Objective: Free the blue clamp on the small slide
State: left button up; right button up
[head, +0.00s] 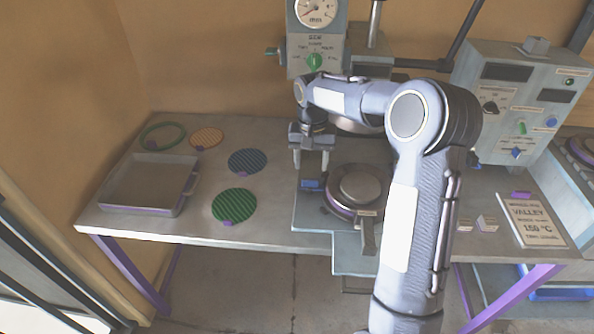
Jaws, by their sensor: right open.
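The blue clamp (311,184) is a small blue block at the back left of the small slide (310,212), a blue-grey plate on the bench. A round metal plate unit (358,188) with a handle toward the front sits on the slide, right of the clamp. My right gripper (311,162) points down with its fingers apart and empty, above and slightly behind the clamp in the picture. I see no contact between them. Whether the clamp is locked is too small to tell. My left gripper is out of view.
The press column with a gauge (316,10) and green knob stands behind my right arm. A control box (525,100) stands at right. Left on the bench are a metal tray (188,203), a green disc (234,204) and a blue disc (248,160). A sign (532,220) lies at right.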

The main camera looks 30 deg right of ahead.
aim_at(310, 179)
notch_tip(310, 179, down, 6)
jog(key=shift+r, duration=0.1)
jog(key=c, duration=0.7)
